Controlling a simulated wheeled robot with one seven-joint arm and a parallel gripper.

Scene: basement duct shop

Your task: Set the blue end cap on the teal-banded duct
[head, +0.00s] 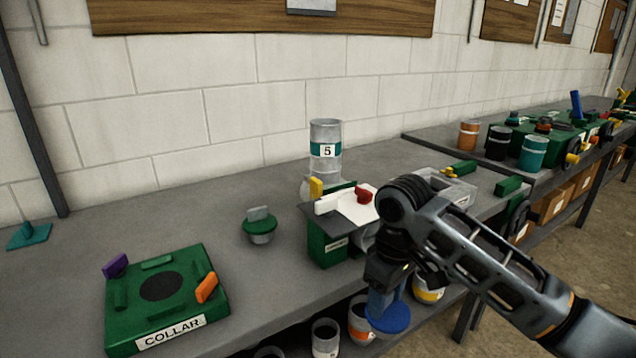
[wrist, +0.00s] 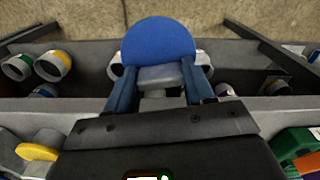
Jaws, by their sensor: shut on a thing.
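The blue end cap (head: 388,320) is a round blue disc with a grey tab. My gripper (head: 385,297) is shut on that tab and holds the cap in front of the bench's front edge, above the lower shelf. In the wrist view the cap (wrist: 158,38) shows beyond my gripper (wrist: 160,80), its tab between the two blue fingers. The teal-banded duct (head: 325,165) is a grey upright cylinder marked 5, near the wall and left of my gripper. Its lower part is partly hidden behind a green fixture.
The green fixture (head: 325,243) with a dark top, white plate and red and yellow parts stands between my gripper and the duct. A green cap (head: 260,229) and a green COLLAR fixture (head: 165,290) are further left. A clear bin (head: 450,190) is right. Several ducts sit on the lower shelf.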

